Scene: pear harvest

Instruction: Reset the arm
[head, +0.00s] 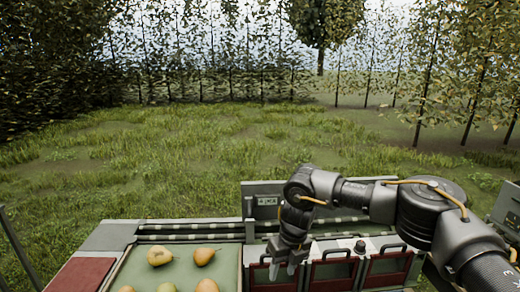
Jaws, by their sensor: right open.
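My right arm comes in from the right and bends down at its wrist. My right gripper (283,270) points down, open, with two short grey fingertips and nothing seen between them. It is in front of the red-framed panels, just right of the green tray (228,268); whether it touches anything, I cannot tell. Several yellow-green pears lie apart in the tray, among them one at the left (160,256) and one at the right (204,256). Others are cut off by the bottom edge. My left gripper is not in view.
Red-framed panels (333,272) stand right of the tray, with a grey upright box (265,201) behind them. A dark red panel (80,275) lies at the left. Beyond is open grass (170,165), then rows of trees (322,30).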

